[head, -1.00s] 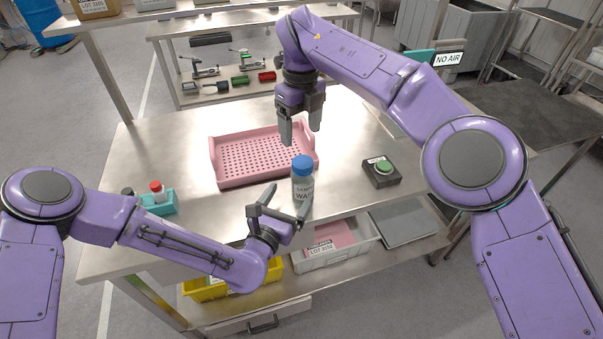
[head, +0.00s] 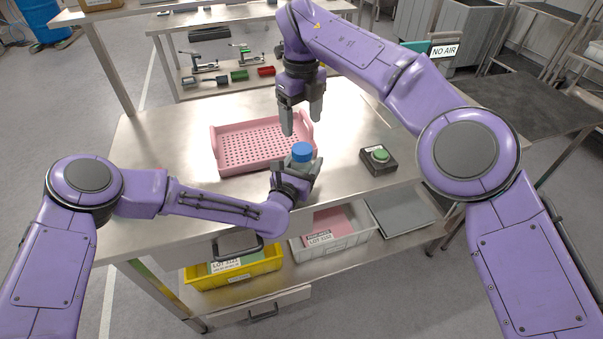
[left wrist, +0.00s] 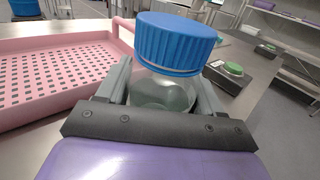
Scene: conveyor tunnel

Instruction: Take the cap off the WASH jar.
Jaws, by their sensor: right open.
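The WASH jar (left wrist: 165,93) is a clear jar with a ribbed blue cap (left wrist: 175,42) on its top. It stands upright near the table's front edge, where the blue cap (head: 302,151) also shows in the head view. My left gripper (head: 296,172) has its fingers on either side of the jar body, below the cap. Whether they press on the glass I cannot tell. The gripper hides the jar's lower part and label in the head view. My right gripper (head: 301,125) points down, open and empty, above and slightly behind the cap.
A pink perforated tray (head: 216,158) lies just behind and left of the jar. A black box with a green button (head: 380,155) sits to the right. A yellow bin (head: 235,279) and a white bin (head: 333,244) are on the shelf below.

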